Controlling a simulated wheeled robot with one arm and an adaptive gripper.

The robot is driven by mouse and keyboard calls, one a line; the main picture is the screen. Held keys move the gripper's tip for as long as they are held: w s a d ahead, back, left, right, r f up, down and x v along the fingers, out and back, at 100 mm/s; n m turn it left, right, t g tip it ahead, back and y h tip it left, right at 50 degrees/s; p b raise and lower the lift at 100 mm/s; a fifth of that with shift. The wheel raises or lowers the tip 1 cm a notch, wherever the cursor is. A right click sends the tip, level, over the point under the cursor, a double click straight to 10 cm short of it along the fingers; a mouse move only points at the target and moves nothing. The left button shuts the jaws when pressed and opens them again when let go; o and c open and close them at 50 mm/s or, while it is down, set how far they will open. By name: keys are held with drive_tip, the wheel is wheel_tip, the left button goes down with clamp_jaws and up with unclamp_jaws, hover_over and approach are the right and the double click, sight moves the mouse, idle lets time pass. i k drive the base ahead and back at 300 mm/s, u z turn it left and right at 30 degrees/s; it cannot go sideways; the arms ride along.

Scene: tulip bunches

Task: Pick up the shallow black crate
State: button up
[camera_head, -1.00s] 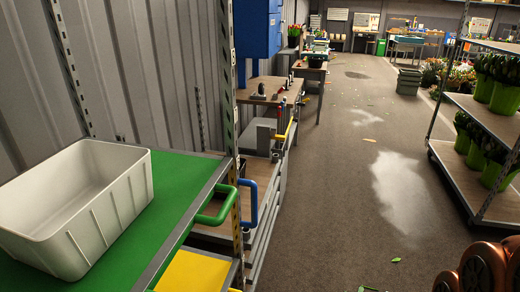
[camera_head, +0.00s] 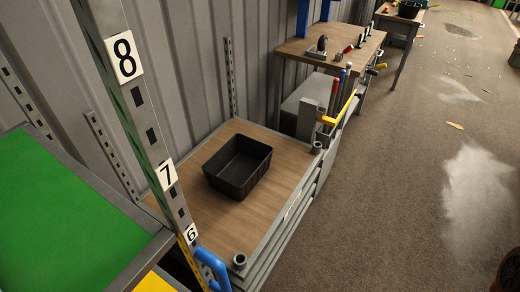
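The shallow black crate (camera_head: 237,168) sits upright and looks empty. It stands on a low wooden-topped cart (camera_head: 283,155) against the corrugated metal wall, near the middle of the head view. My gripper is not in this view, so I cannot see whether it is open or shut.
A numbered metal post (camera_head: 145,110) rises left of the cart, beside a green shelf (camera_head: 50,215). A blue handle (camera_head: 212,266) is at the cart's near end. A workbench with tools (camera_head: 330,45) stands behind. The floor (camera_head: 420,150) to the right is mostly open.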

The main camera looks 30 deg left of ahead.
sight(235, 169)
drive_tip(key=i, duration=1.25)
drive_tip(key=u, duration=4.1)
